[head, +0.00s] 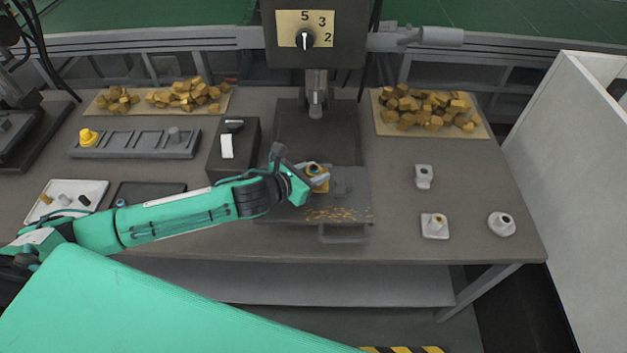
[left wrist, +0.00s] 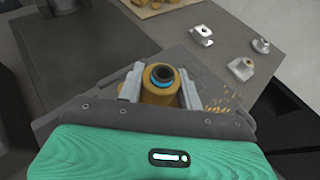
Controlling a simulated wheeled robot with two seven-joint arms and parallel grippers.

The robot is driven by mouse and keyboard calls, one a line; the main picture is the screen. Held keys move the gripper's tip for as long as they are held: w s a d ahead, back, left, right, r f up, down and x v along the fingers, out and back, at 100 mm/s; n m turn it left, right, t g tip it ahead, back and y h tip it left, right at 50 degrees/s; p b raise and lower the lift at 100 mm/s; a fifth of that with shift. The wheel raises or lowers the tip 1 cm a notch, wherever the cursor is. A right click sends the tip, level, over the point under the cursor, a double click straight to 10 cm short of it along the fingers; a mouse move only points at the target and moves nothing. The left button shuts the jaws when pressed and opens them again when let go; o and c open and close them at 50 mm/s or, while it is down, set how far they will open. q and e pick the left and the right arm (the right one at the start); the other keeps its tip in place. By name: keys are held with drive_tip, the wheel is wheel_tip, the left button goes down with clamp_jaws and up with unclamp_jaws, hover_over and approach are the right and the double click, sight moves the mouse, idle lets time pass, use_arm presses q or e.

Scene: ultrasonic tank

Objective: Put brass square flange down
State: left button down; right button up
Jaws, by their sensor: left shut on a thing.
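The brass flange (left wrist: 160,90) is a golden piece with a dark round bore ringed in blue. My left gripper (left wrist: 161,84) is shut on it, one grey finger on each side. In the head view the flange (head: 316,183) shows at the tip of my left gripper (head: 317,178), over the grey plate of the press-like machine (head: 345,208). I cannot tell whether the flange touches the plate. Its underside is hidden. My right gripper is not in view.
Grey-white fittings (head: 424,176), (head: 435,226) and (head: 502,224) stand on the table at right. Brass shavings (head: 338,215) lie on the plate. Heaps of brass chunks (head: 430,108) lie at the back. A dark box (head: 233,148) and a grey rack (head: 135,144) stand left of the machine.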

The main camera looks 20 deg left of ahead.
use_arm(q)
wheel_tip(320, 180, down, 3)
drive_tip(key=shift+f, duration=0.2)
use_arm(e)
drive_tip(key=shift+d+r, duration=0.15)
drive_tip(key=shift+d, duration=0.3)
use_arm(q)
drive_tip(key=shift+f, duration=0.15)
drive_tip(key=c, duration=0.9)
unclamp_jaws()
drive_tip(key=shift+c, duration=0.2)
drive_tip(key=shift+s, duration=0.1)
drive_tip(key=shift+s+a, duration=0.25)
drive_tip(key=shift+s, duration=0.05)
drive_tip(key=b+v, duration=0.2)
drive_tip(key=v, duration=0.7)
drive_tip(key=shift+s+a+r, duration=0.1)
drive_tip(key=shift+s+r, duration=0.1)
drive_tip(key=shift+v, duration=0.85)
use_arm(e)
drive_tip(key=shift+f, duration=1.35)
